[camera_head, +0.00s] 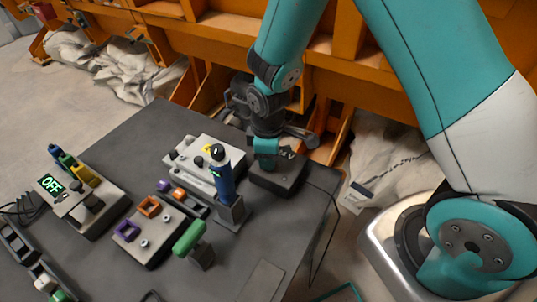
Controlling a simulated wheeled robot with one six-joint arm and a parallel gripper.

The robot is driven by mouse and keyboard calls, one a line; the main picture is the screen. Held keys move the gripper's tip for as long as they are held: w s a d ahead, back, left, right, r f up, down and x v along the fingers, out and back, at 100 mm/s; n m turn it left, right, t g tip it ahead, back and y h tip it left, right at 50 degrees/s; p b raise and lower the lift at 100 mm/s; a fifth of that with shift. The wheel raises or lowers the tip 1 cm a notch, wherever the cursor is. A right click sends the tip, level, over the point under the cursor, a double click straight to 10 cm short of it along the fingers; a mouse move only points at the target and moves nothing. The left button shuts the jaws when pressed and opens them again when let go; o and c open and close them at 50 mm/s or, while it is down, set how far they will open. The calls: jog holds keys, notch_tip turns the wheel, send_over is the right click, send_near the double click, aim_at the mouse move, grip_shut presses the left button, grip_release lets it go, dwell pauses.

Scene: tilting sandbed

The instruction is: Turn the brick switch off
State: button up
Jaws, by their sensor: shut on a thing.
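A dark, low box (290,182) sits at the far right corner of the grey table and looks like the brick switch. My gripper (266,162) points down at the box's left part, with its tips at the top of the box. It is shut on a part of the switch there. The gripped part is mostly hidden by the gripper, so the switch's on or off position cannot be seen.
A white box with knobs (203,165) stands just left of my gripper. A blue-handled tool (222,180) stands upright in a holder in front.

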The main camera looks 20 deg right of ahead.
jog(key=shift+w, duration=0.15)
jog(key=o, duration=0.9)
notch_tip(320, 180, up, 18)
jog(key=shift+f, duration=0.25)
jog(key=s+a+r+m+y, duration=0.1)
jog(key=s+r, duration=0.2)
jog(key=s, duration=0.3)
jog(key=s+a+r+m+y+p, duration=0.1)
jog(key=s+r+m, duration=0.1)
jog(key=s, duration=0.4)
jog(key=s+a+r+m+y, duration=0.1)
jog(key=s+a+r+y, duration=0.1)
jog(key=s+r, duration=0.2)
jog(key=shift+s+a+r+m, duration=0.1)
jog(key=shift+s+m, duration=0.3)
jog(key=shift+s, duration=1)
